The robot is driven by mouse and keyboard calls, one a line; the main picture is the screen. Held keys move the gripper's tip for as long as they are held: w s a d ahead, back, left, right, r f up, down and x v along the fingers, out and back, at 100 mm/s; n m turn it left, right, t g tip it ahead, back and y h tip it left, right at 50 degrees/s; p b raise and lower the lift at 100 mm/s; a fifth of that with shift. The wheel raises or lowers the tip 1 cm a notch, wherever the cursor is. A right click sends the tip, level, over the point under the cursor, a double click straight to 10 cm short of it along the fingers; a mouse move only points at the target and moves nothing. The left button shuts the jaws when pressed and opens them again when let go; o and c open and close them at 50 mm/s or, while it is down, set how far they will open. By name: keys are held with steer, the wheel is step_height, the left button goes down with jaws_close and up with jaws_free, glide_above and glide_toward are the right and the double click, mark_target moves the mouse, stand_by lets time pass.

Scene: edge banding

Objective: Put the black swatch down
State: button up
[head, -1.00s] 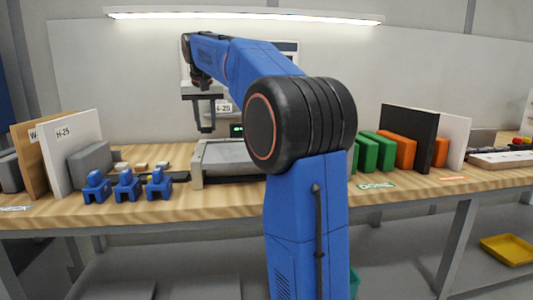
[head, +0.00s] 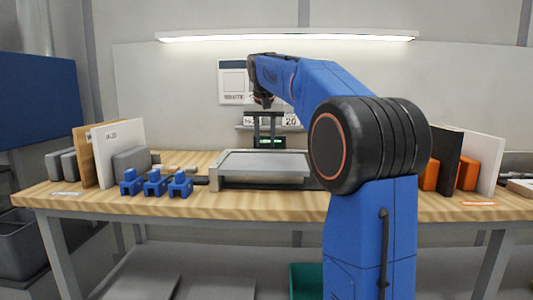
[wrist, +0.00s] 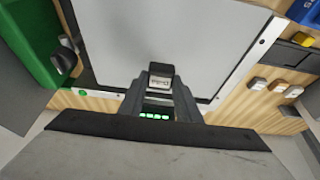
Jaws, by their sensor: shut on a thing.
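My gripper (wrist: 160,98) points down and is shut on a small dark piece with a pale label (wrist: 161,81), which I take to be the black swatch. In the wrist view its label lettering is too small to read. In the head view my gripper (head: 268,128) hangs in front of the wall, above the back of a grey flat-topped machine (head: 262,181). The held piece is hard to make out there. In the wrist view the machine's pale plate (wrist: 165,35) lies below and beyond the fingers.
Blue clamps (head: 155,183) stand left of the machine on the wooden bench (head: 100,199). White (head: 118,160) and brown boards lean at the left. A black board (head: 449,165) and orange blocks (head: 467,174) stand at the right. A green display (head: 270,142) is behind the gripper.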

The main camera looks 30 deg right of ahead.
steer(key=shift+f, duration=2.25)
steer(key=shift+f, duration=0.15)
steer(key=o, duration=1)
steer(key=v, duration=1.2)
steer(key=shift+w, duration=0.1)
